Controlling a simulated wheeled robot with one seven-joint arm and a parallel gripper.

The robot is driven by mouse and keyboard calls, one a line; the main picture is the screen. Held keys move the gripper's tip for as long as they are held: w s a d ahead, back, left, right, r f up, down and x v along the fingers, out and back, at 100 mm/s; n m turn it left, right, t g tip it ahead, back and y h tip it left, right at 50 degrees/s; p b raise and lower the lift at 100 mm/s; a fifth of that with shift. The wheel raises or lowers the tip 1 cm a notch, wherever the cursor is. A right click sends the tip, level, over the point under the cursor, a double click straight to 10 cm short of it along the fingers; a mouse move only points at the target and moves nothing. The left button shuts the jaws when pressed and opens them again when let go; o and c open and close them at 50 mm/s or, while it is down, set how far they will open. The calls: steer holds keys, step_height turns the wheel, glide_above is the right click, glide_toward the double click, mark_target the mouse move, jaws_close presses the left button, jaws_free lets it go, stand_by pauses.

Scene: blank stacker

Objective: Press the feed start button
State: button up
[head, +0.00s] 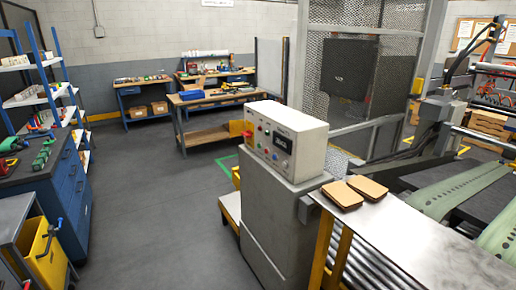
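A cream control box (302,126) sits on top of a grey pedestal (285,205) near the middle of the head view. Its left-facing front panel (268,142) carries several small coloured buttons, some red and some green, and a dark display (284,142). The labels are too small to read, so I cannot tell which button is the feed start button. My gripper is not in view.
Two brown flat pieces (355,192) lie on a metal table (420,250) right of the pedestal. The grey floor (165,200) left of the pedestal is clear. Blue drawers (75,195) stand far left.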

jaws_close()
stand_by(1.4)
